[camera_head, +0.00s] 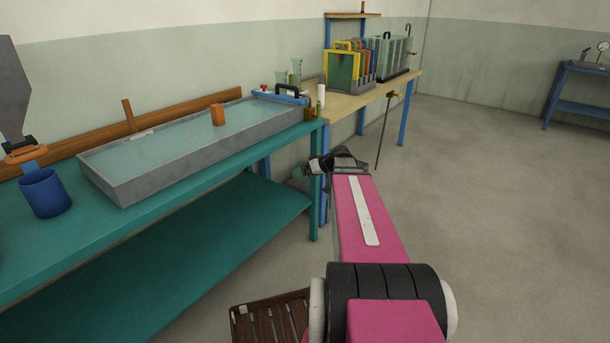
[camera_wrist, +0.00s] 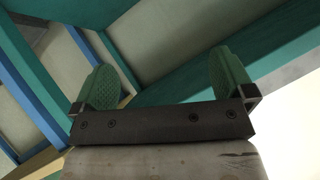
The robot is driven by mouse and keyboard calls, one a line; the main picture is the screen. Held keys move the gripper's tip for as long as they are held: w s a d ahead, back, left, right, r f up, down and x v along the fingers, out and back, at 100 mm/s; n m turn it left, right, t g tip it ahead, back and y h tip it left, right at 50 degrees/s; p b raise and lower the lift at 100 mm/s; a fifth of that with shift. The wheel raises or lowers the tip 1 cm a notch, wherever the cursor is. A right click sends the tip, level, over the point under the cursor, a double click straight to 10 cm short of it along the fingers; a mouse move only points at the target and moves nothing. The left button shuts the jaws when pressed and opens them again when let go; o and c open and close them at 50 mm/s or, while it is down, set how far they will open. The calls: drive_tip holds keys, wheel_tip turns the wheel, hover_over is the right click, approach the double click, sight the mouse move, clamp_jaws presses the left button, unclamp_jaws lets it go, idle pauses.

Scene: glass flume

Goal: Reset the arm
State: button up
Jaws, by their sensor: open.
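My pink arm reaches forward from the bottom of the head view, low beside the right end of the teal bench. My gripper (camera_head: 318,170) is at its far end, near the bench leg, and is partly hidden by the wrist. In the wrist view, my gripper (camera_wrist: 165,85) shows two green ribbed finger pads set wide apart. Nothing is between them. Behind them are teal and blue bench frame parts and the wall.
The teal bench (camera_head: 240,165) carries a long grey water tray (camera_head: 150,192) and a blue cup (camera_head: 45,193). A wooden-topped bench (camera_head: 345,103) holds colored panels in a rack (camera_head: 345,70). A brown slatted crate (camera_head: 270,318) is low in front. The floor at right is clear.

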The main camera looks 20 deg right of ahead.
drive_tip(key=s+a+f+m+g+h, duration=0.2)
drive_tip(key=s+a+f, duration=0.4)
drive_tip(key=s, duration=0.3)
drive_tip(key=s+a+f+m+g+h, duration=0.2)
drive_tip(key=s+a+f+g+h, duration=0.2)
drive_tip(key=s, duration=0.6)
wheel_tip(320, 180, down, 2)
drive_tip(key=a+h, duration=0.2)
drive_tip(key=h, duration=0.1)
drive_tip(key=shift+m+g, duration=0.3)
drive_tip(key=shift+m, duration=0.1)
drive_tip(key=shift+f, duration=0.1)
idle(1.8)
